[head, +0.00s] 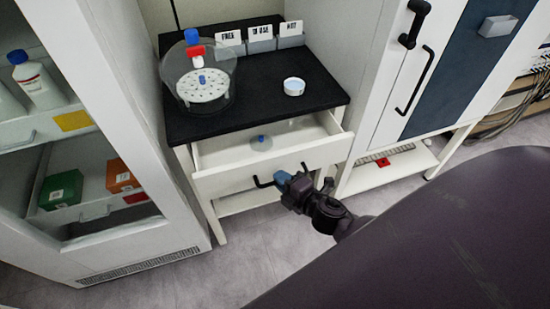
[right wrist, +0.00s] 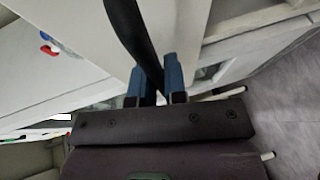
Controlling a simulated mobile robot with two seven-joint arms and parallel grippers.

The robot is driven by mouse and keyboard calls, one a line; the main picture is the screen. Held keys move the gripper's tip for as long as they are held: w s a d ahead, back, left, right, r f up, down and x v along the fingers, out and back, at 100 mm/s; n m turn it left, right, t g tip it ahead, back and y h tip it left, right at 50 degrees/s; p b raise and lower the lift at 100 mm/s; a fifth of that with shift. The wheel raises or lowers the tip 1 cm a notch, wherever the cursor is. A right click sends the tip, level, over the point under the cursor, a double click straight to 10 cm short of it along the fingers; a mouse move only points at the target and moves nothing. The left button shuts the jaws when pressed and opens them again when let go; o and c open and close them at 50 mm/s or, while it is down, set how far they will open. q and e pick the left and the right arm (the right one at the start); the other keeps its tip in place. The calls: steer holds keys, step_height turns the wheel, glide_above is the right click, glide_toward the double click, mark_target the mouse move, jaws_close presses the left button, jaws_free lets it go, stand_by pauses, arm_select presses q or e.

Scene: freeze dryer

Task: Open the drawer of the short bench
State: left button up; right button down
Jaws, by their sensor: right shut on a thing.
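The short bench (head: 262,105) has a black top and a white drawer (head: 228,183) below it. A black bar handle (head: 262,182) is on the drawer front. My right gripper (head: 281,177) is at the handle; in the right wrist view its blue fingertips (right wrist: 156,80) are shut around the black handle bar (right wrist: 135,35). My left gripper is not in view.
On the bench top stand a clear desiccator (head: 200,85), a small white dish (head: 293,87) and several label cards (head: 260,34). A glass-front cabinet (head: 100,130) is on the left, a white cabinet (head: 385,80) on the right. Grey floor (head: 185,285) is free in front.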

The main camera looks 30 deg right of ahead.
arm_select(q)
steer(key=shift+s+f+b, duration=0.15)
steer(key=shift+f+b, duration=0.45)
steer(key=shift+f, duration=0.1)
arm_select(e)
steer(key=s+a, duration=0.2)
steer(key=s, duration=0.8)
steer(key=s+a, duration=0.3)
steer(key=s, duration=0.8)
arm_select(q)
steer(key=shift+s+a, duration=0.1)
arm_select(e)
steer(key=shift+s, duration=0.1)
steer(key=c, duration=1.2)
jaws_free()
